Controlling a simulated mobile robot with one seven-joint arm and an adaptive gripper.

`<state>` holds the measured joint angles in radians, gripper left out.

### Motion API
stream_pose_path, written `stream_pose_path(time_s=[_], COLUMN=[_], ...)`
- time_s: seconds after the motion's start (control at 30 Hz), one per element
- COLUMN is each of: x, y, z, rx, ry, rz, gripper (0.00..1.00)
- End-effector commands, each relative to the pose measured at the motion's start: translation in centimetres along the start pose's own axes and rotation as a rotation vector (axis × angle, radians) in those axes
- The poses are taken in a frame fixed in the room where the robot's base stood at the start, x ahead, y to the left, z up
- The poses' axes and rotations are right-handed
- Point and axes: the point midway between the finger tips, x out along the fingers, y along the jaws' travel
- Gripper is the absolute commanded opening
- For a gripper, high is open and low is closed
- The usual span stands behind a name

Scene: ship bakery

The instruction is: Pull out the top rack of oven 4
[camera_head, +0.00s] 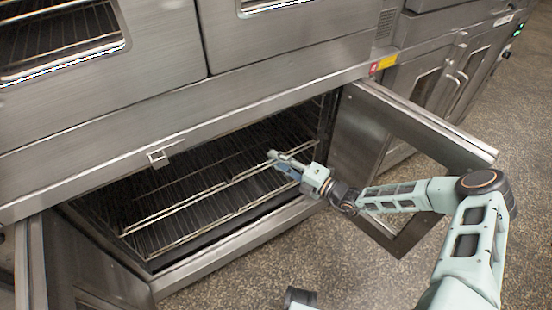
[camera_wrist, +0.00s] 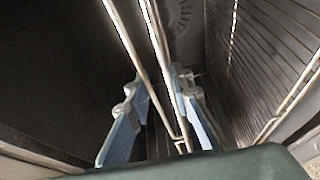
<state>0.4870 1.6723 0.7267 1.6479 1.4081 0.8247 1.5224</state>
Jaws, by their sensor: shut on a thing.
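The lower oven stands open, with its dark cavity (camera_head: 105,203) in the head view. A top wire rack (camera_head: 180,207) lies inside it, its bright front rail running from lower left to upper right. My gripper (camera_head: 276,158) is at the right part of this front rail, reaching in from the right. In the wrist view my gripper (camera_wrist: 160,88) has its two blue fingers on either side of the rack's rails (camera_wrist: 158,50), closed on the rack. The exact contact is partly hidden by the fingers. I cannot read an oven number.
The right oven door (camera_head: 440,135) stands open beside my arm. The left door (camera_head: 38,255) is also open. Another oven with closed glass (camera_head: 70,62) is above. The speckled floor (camera_head: 235,272) in front is clear.

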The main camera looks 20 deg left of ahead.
Motion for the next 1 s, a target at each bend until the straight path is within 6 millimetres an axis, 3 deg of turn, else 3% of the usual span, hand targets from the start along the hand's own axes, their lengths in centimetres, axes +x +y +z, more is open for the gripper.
stream_pose_path(time_s=[0.27,0.7,1.0], x=[-4.9,-18.1,-24.1], y=[0.5,0.2,0.1], z=[-2.0,-7.5,-10.0], rx=[0.002,0.001,-0.001], ry=[-0.001,-0.002,0.0], rz=[0.0,0.0,0.002], gripper=[0.0,0.0,0.0])
